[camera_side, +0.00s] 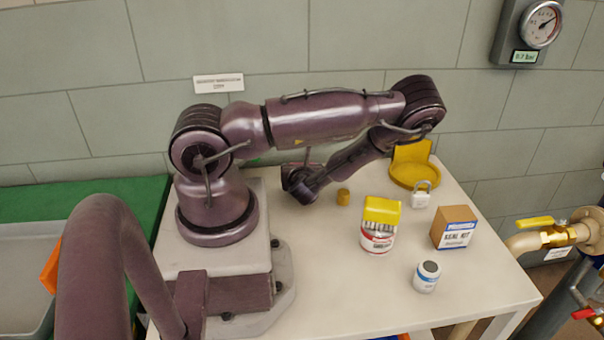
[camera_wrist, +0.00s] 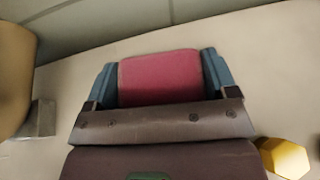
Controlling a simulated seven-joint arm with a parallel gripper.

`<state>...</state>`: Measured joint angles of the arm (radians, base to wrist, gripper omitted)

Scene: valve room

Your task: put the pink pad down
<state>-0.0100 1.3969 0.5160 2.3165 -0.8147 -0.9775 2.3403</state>
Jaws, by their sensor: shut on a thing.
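The pink pad (camera_wrist: 160,72) shows in the wrist view as a flat block with rounded corners. My gripper (camera_wrist: 159,80) is shut on it, with one blue finger against its left side and one against its right. The white table (camera_wrist: 262,80) lies beyond and around the pad; I cannot tell whether the pad touches it. In the side view my wrist is low over the back left of the table (camera_side: 330,270), and the fingers and the pad are hidden behind it.
A yellow hexagonal piece (camera_side: 343,197) stands right of my wrist and shows in the wrist view (camera_wrist: 285,158). The front middle is clear.

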